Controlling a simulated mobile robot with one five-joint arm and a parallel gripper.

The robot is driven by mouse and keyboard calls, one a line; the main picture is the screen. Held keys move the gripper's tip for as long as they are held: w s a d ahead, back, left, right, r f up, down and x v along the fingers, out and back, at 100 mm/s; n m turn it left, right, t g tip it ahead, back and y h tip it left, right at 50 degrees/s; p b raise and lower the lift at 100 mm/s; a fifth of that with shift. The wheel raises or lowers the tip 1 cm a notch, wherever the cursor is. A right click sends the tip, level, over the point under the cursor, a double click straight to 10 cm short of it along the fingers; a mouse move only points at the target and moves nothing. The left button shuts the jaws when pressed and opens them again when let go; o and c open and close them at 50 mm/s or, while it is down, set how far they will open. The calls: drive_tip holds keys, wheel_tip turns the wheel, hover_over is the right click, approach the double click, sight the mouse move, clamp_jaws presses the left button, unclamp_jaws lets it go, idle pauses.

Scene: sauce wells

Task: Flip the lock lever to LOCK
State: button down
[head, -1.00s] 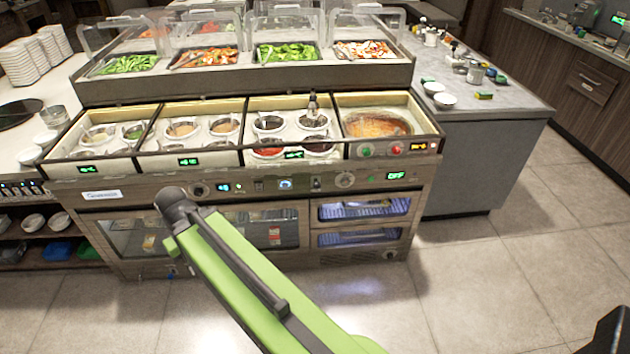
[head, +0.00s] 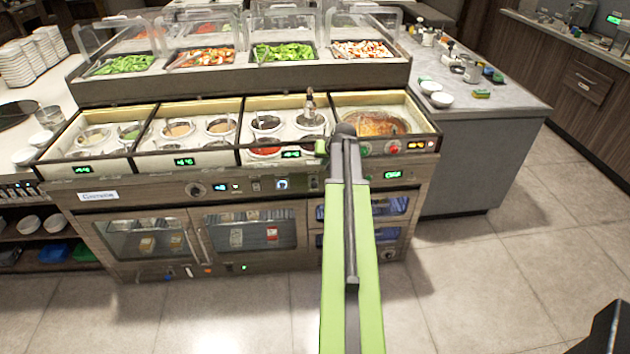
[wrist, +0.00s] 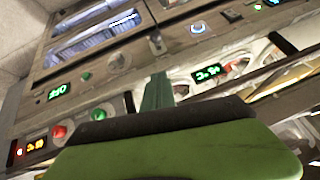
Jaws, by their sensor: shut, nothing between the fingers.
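A small upright switch (head: 314,184) on the counter's front panel looks like the lock lever. It sits just left of my arm in the head view, and it seems to show in the wrist view (wrist: 157,43). Its label and position are too small to read. My gripper (head: 321,149) is mostly hidden by my wrist in the head view, in front of the upper panel edge. In the wrist view my green fingers (wrist: 158,84) are together and empty, pointing toward the panel. No contact with the switch shows.
Left of the switch are a blue-lit dial (head: 283,184) and a knob (head: 195,190). A green OFF display (head: 393,174) and red button (head: 394,148) lie right. Sauce wells (head: 265,124) and a soup well (head: 378,124) are above. Open floor lies in front.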

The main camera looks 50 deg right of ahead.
drive_tip(key=shift+a+f, duration=0.1)
drive_tip(key=b, duration=0.8)
hover_over(317, 185)
drive_tip(key=d, duration=0.1)
wheel_tip(317, 185, down, 8)
drive_tip(key=shift+s+f, duration=0.1)
drive_tip(key=shift+f, duration=0.05)
drive_tip(key=f+b, duration=0.3)
drive_tip(key=shift+a, duration=0.3)
drive_tip(key=shift+a+f+b, duration=0.2)
drive_tip(key=shift+f+b, duration=0.2)
drive_tip(key=shift+b, duration=0.2)
drive_tip(key=shift+r, duration=0.15)
